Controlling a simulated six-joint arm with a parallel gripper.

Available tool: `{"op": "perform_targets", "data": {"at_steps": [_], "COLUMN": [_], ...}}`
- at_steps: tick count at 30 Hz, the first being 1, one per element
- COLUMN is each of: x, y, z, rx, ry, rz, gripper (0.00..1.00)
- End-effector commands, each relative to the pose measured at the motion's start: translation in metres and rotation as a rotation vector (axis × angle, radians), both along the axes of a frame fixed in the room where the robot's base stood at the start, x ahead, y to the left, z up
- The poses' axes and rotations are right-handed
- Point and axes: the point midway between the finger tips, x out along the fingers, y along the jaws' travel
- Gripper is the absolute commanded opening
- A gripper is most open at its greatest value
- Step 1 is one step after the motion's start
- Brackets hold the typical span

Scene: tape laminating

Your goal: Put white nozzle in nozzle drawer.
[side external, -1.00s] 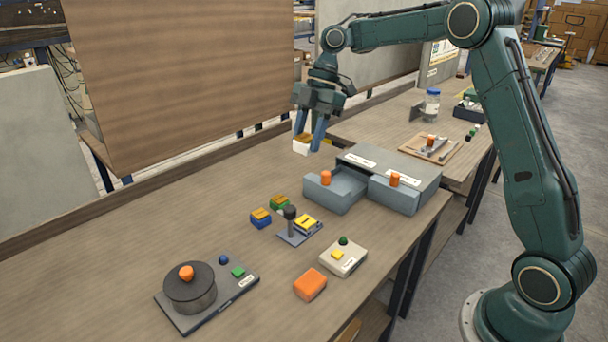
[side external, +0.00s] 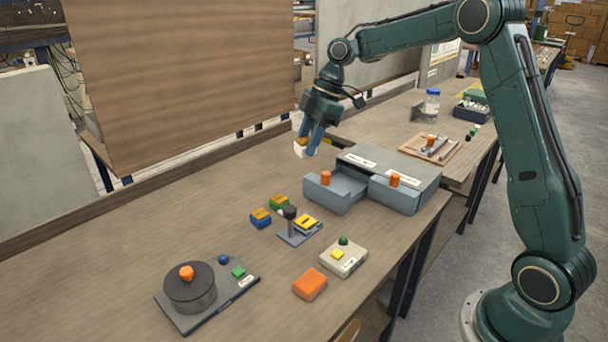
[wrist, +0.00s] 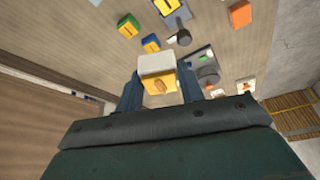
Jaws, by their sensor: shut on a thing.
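My gripper (side external: 308,144) is shut on the white nozzle (side external: 300,151), a white block with a yellow-orange part. It holds the nozzle above the table, to the left of and behind the grey drawer unit. In the wrist view the white nozzle (wrist: 156,65) sits between the two blue fingers of my gripper (wrist: 160,86). The grey drawer unit (side external: 400,170) has two drawers with orange knobs. The left drawer (side external: 340,199) is pulled open and looks empty where I can see in. The right drawer (side external: 396,197) shows its front. I cannot read the labels.
A green nozzle (side external: 280,204) and a blue nozzle (side external: 260,220) stand on the table (side external: 130,250). Beside them, a yellow nozzle (side external: 306,224) sits at a small dark stand. A round grey pot (side external: 190,292), a button box (side external: 343,258) and an orange block (side external: 310,285) are nearer the front.

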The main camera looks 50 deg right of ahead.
Motion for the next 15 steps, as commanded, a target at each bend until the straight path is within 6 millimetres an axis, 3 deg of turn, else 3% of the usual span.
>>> {"op": "perform_targets", "data": {"at_steps": [8,15], "x": [0.015,0.011], "y": [-0.054,-0.121], "z": [-0.036,-0.070], "rx": [0.000,-0.001], "ry": [0.002,0.002], "rz": [-0.495,-0.935], "gripper": [0.13,0.13]}}
